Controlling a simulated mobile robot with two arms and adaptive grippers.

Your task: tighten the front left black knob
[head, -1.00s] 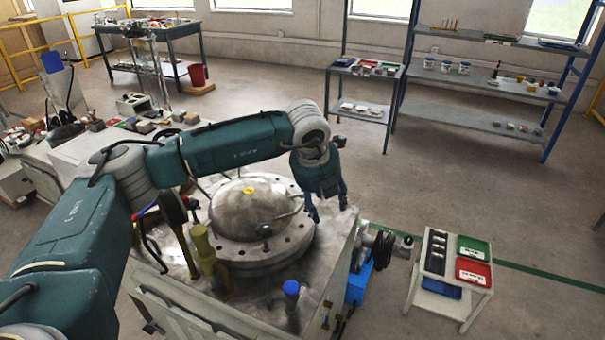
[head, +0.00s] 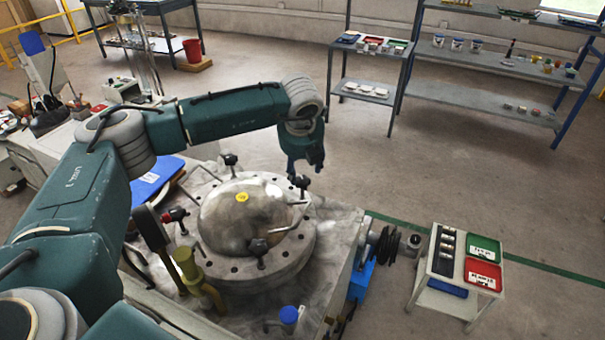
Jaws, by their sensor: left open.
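A grey metal dome (head: 240,215) with a yellow spot sits on a round bolted flange on the test bench. Black knobs on clamp rods stand around it: one at the near side (head: 258,247), one at the back (head: 230,159) and one at the right back (head: 301,183). I cannot tell for sure which is the front left one. My left gripper (head: 304,167) points down just above and behind the right back knob, empty and open. Its fingertips are small and partly dark. My right gripper is not in view.
A yellow-green post (head: 190,268) and a blue-capped post (head: 289,316) stand at the bench's near side. A blue tray (head: 158,178) lies at left behind my arm. A small cart (head: 450,300) with green and red bins stands at right. Floor behind the bench is clear.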

